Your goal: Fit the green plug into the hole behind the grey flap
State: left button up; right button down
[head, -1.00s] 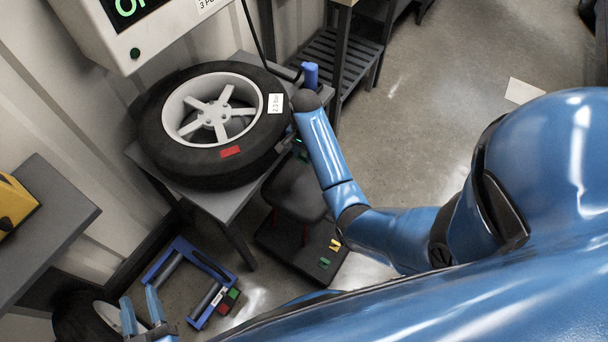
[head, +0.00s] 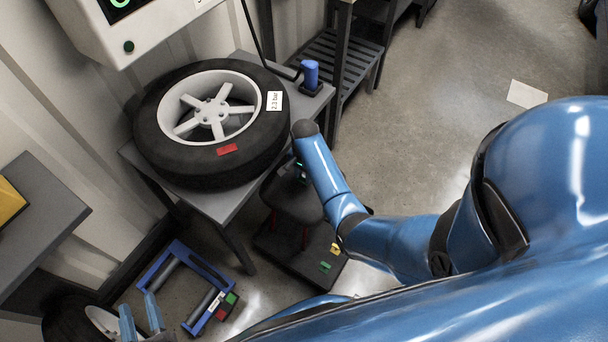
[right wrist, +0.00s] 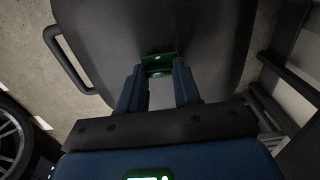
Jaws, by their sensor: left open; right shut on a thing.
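My right gripper (right wrist: 158,70) is shut on a small green piece, which looks like the green plug (right wrist: 157,60); it spans the fingertips in the right wrist view. Behind it is a broad dark panel (right wrist: 205,45); I cannot tell whether this is the grey flap, and no hole shows. In the head view my blue forearm hides most of the right gripper, beside the table. My left gripper (head: 141,311) is open and empty at the lower left, near the blue roller frame (head: 183,246).
A tyre (head: 150,150) lies on the grey table (head: 232,205), with a blue cylinder (head: 311,73) at its corner. Below stands a dark base (head: 270,243) with a yellow piece (head: 335,249) and a green piece (head: 325,266). A slatted rack (head: 345,62) stands behind. Open floor lies right.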

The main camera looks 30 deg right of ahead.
jog(key=c, duration=0.7)
grip_release()
jog(key=shift+o, duration=0.2)
